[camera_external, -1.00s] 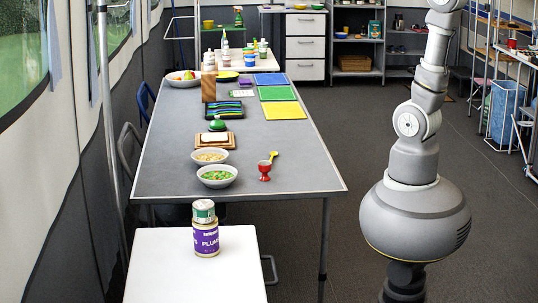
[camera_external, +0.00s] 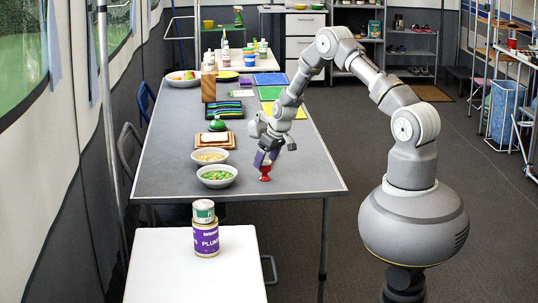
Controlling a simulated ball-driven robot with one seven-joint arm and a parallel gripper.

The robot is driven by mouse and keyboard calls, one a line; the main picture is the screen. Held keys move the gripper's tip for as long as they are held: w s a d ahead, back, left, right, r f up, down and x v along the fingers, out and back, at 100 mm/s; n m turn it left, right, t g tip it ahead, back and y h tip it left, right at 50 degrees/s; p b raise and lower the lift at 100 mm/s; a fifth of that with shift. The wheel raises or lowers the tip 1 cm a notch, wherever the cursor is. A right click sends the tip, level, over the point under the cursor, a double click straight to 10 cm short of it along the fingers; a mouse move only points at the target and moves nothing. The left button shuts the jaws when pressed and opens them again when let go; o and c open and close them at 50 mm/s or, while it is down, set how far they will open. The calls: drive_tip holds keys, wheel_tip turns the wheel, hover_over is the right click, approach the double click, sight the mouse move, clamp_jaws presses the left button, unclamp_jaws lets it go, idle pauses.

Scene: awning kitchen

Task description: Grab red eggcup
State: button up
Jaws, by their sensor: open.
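The red eggcup (camera_external: 265,174) stands upright on the grey table near its front right part. My gripper (camera_external: 265,160) is right at the eggcup from above, pointing down, and covers its upper part. The jaws are open, and I cannot tell whether they touch the eggcup. The yellow spoon by the eggcup is hidden behind my gripper.
A bowl of green food (camera_external: 217,183) and a bowl of grain (camera_external: 209,156) stand left of the eggcup. A wooden board with a white block (camera_external: 211,140) lies behind them. A white side table (camera_external: 160,270) with stacked cans (camera_external: 205,240) is in front. The table (camera_external: 290,183) is clear right of the eggcup.

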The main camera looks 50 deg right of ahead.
sight(263, 168)
drive_tip(key=x, duration=0.1)
drive_tip(key=b+x, duration=0.1)
drive_tip(key=x, duration=0.1)
drive_tip(key=b+x, duration=0.1)
drive_tip(key=shift+d+f, duration=0.25)
drive_tip(key=shift+f, duration=0.1)
drive_tip(key=shift+w+f, duration=0.25)
drive_tip(key=shift+f, duration=0.1)
drive_tip(key=shift+r, duration=0.1)
drive_tip(key=c, duration=1.1)
